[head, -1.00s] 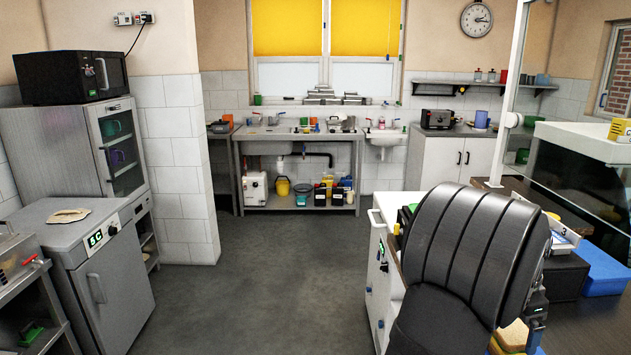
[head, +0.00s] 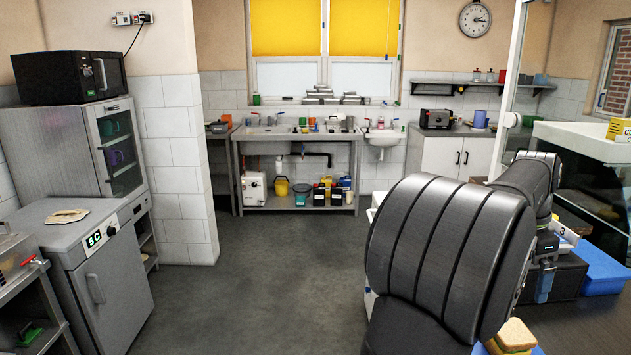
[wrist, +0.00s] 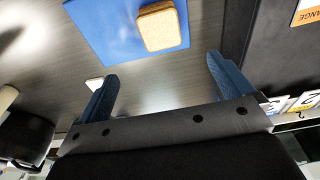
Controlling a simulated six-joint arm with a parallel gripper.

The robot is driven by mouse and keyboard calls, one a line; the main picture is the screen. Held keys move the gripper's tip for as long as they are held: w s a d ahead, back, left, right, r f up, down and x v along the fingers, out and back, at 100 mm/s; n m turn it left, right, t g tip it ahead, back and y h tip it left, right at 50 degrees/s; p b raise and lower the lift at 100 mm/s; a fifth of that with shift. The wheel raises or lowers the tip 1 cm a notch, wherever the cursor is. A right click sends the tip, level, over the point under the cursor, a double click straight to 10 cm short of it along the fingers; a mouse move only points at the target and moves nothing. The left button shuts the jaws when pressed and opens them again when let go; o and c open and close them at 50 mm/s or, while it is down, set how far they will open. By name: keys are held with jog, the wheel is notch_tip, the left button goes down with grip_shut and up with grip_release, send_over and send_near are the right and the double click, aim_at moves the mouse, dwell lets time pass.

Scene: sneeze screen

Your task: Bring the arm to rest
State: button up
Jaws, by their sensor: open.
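My gripper (wrist: 163,70) is open in the wrist view, its two blue fingers spread wide with nothing between them. It hangs above a dark grey counter (wrist: 150,85). In the head view my black arm fills the lower right and hides most of the gripper; a blue finger (head: 545,284) shows at its right side.
A black box (wrist: 262,60) stands right of the fingers in the wrist view, with white number cards (wrist: 303,100) nearby. The floor (head: 270,290) is clear.

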aim_at(513, 331)
jog(key=f, duration=0.4)
jog(key=d+f, duration=0.1)
jog(key=f, duration=0.4)
jog(key=d+f, duration=0.1)
jog(key=f, duration=0.4)
jog(key=shift+d+f, duration=0.1)
jog(key=shift+f, duration=0.1)
notch_tip(513, 331, up, 6)
jog(key=shift+f, duration=0.25)
jog(key=shift+s+d+r, duration=0.2)
jog(key=shift+s+r, duration=0.05)
jog(key=shift+s, duration=0.35)
jog(key=s, duration=2.1)
jog(key=shift+d+m, duration=0.3)
jog(key=shift+o, duration=0.3)
jog(key=shift+f, duration=0.1)
